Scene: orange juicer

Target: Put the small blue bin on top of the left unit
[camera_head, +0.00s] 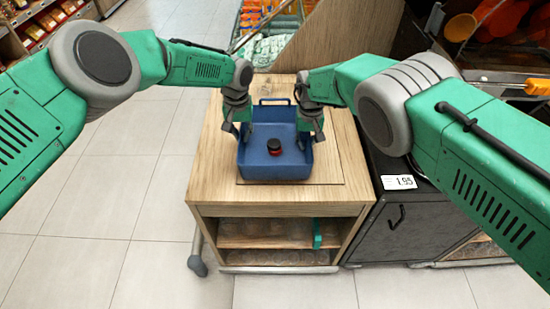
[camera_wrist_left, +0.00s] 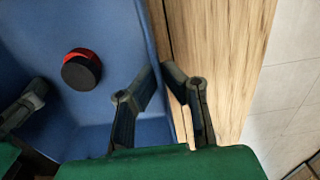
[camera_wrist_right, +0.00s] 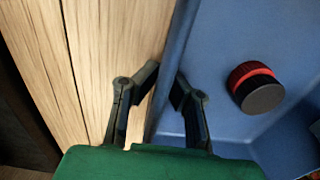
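The small blue bin (camera_head: 275,168) is upright over the top of the wooden unit (camera_head: 215,170), the left one of two units; I cannot tell whether it touches the top. A round black and red object (camera_head: 274,146) lies inside the bin. My left gripper (camera_head: 243,135) is at the bin's left wall, with one finger inside and one outside; the left wrist view shows its fingertips (camera_wrist_left: 161,75) closed about the wall. My right gripper (camera_head: 307,138) straddles the right wall the same way, its fingertips (camera_wrist_right: 166,78) closed about the rim in the right wrist view.
A black unit (camera_head: 405,225) with a price label (camera_head: 398,182) stands close on the right, with an orange juicer (camera_head: 485,25) behind it. A wooden panel (camera_head: 345,35) rises behind the wooden unit. The tiled floor at left is clear.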

